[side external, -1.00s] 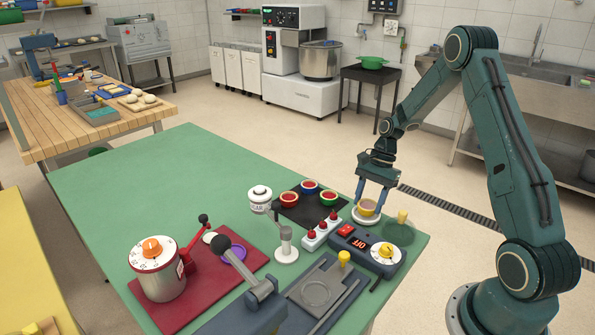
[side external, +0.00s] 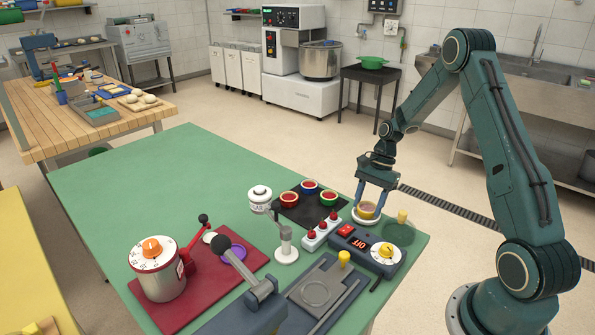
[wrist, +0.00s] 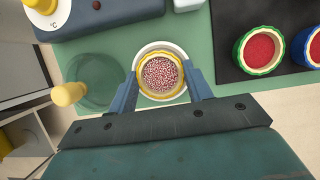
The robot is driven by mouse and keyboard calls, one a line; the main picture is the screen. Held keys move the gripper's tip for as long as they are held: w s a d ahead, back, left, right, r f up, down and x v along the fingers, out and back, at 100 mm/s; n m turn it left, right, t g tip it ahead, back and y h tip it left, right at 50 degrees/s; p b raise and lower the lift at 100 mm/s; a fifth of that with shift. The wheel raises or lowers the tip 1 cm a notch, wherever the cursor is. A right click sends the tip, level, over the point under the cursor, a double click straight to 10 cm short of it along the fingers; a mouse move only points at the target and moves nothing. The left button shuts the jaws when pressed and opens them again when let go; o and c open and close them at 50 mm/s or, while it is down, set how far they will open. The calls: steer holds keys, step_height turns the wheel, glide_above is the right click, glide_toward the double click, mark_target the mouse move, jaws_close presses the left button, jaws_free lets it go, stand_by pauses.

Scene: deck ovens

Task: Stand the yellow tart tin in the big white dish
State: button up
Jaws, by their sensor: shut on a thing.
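The yellow tart tin (wrist: 181,72), with a red-and-white speckled filling, is between the fingers of my gripper (wrist: 161,84). My gripper is shut on the tin. The big white dish (wrist: 149,49) shows as a white rim around the tin in the wrist view. In the side view the tin (side external: 367,208) sits low within the dish (side external: 357,218), and my gripper (side external: 370,206) points down at it. The tin looks upright. I cannot tell whether its base touches the dish floor.
A clear lid with a yellow knob (wrist: 68,94) stands close left of the dish in the wrist view. A blue control box (side external: 352,240) and a white block with red knobs (side external: 321,234) are nearby. A dark mat (side external: 300,213) holds red, blue and green tins.

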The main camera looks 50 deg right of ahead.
steer(key=shift+f, duration=0.15)
steer(key=o, duration=0.8)
steer(key=v, duration=1.1)
stand_by(0.8)
steer(key=shift+w, duration=0.1)
